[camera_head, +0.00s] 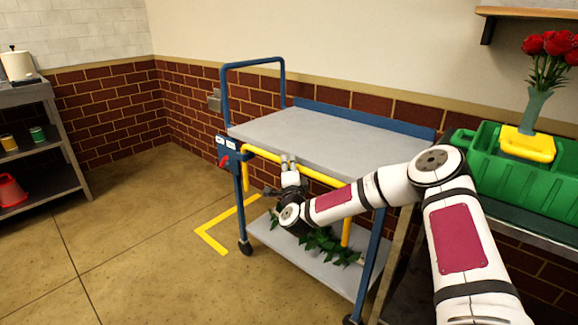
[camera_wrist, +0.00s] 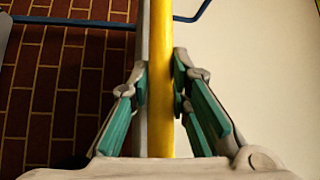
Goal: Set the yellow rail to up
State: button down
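The yellow rail (camera_head: 325,178) runs along the front of the cart, close to the edge of its grey top. Its end posts reach down toward the lower shelf. My gripper (camera_head: 288,161) is at the rail's long bar, left of its middle. In the wrist view the rail (camera_wrist: 168,90) runs between my two fingers (camera_wrist: 161,72), whose tips lie against both sides of it. The gripper looks shut on the rail. My wrist hides part of the cart's front.
A blue panel with a red lever (camera_head: 225,162) is at the cart's left corner. Green foliage (camera_head: 320,242) lies on the lower shelf (camera_head: 335,277). A green crate (camera_head: 480,160) and red flowers (camera_head: 550,45) stand at right. The floor at left is clear.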

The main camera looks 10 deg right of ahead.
jog(key=shift+r, duration=0.1)
notch_tip(320, 180, up, 14)
jog(key=p, duration=0.6)
jog(key=shift+f+p, duration=0.25)
jog(key=shift+p, duration=0.15)
jog(key=c, duration=1.5)
grip_release()
jog(key=shift+r, duration=0.1)
jog(key=shift+c, duration=0.2)
jog(key=shift+o, duration=0.3)
jog(key=shift+f, duration=0.2)
jog(key=s+a+f, duration=0.1)
jog(key=s, duration=1)
jog(key=shift+s+a+f, duration=0.3)
jog(key=shift+s, duration=0.05)
